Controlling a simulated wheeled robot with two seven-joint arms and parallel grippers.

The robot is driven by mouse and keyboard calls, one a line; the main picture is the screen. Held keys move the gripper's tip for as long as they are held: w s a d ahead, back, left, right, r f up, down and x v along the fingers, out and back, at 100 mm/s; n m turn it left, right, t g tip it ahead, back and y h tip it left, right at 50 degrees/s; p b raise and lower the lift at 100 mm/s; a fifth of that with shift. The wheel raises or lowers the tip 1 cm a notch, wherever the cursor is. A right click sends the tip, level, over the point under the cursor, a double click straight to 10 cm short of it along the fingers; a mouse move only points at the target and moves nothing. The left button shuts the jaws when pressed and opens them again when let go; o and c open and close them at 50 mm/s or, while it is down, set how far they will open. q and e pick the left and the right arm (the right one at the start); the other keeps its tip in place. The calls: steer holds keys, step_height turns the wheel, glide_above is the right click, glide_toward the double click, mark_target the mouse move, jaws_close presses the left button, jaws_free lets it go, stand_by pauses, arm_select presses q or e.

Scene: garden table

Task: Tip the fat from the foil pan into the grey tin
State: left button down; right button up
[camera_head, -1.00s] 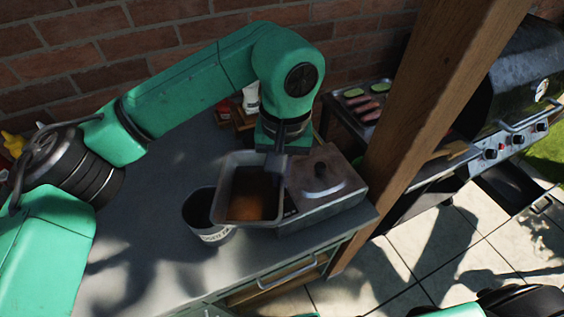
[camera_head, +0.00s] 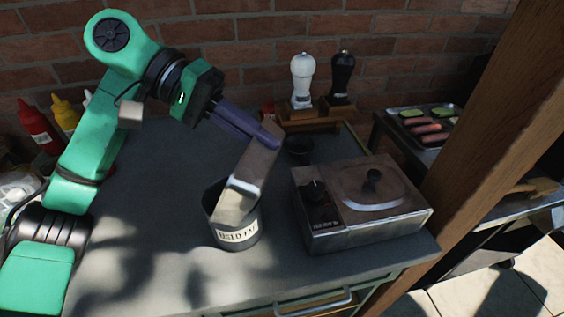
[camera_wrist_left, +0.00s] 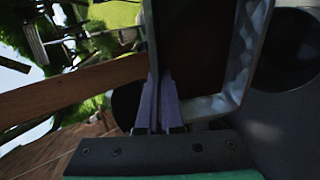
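The foil pan (camera_head: 256,168) is tipped steeply, nearly on edge, with its low end at the mouth of the grey tin (camera_head: 236,236). The tin stands upright on the counter and its label reads "USED FAT". My left gripper (camera_head: 268,136) is shut on the pan's upper edge, above and right of the tin. In the left wrist view the fingers (camera_wrist_left: 160,105) pinch the pan wall (camera_wrist_left: 245,60), and the pan's inside looks dark brown. I cannot make out fat flowing, and the tin's inside is mostly hidden. My right gripper is not in view.
A wooden post (camera_head: 500,130) rises at right.

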arm_select(q)
steer(key=a+h+b, duration=0.1)
steer(key=a+r+h+b, duration=0.1)
steer(key=b, duration=0.1)
steer(key=a+h+b, duration=0.1)
steer(key=b, duration=0.1)
steer(key=shift+w+a+r+g+h, duration=0.2)
steer(key=shift+w+g+h, duration=0.1)
steer(key=shift+w+g, duration=0.1)
stand_by(1.6)
